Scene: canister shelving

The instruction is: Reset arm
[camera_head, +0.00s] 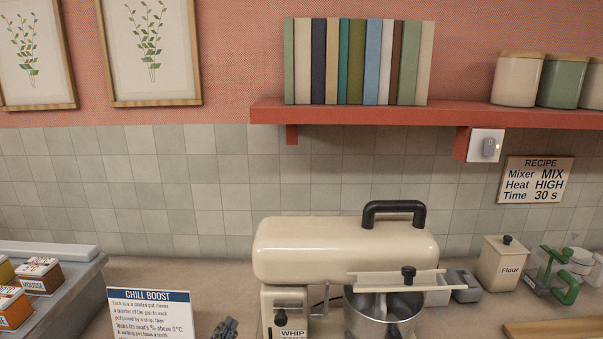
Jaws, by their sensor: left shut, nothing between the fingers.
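My left gripper (226,327) shows only as a small dark grey tip at the bottom edge. It is shut and empty, between the Chill Boost card (150,318) and the cream stand mixer (345,250). The rest of my left arm is out of the picture. My right gripper is not in view. Several canisters stand on the red wall shelf (380,115) at the upper right, among them a cream one (517,80) and a green one (563,83).
The mixer with its metal bowl (382,312) fills the middle of the counter. A grey tray (65,300) with small labelled boxes is at left. A flour canister (502,264) and a green-handled device (552,273) stand at right. Books (358,62) line the shelf.

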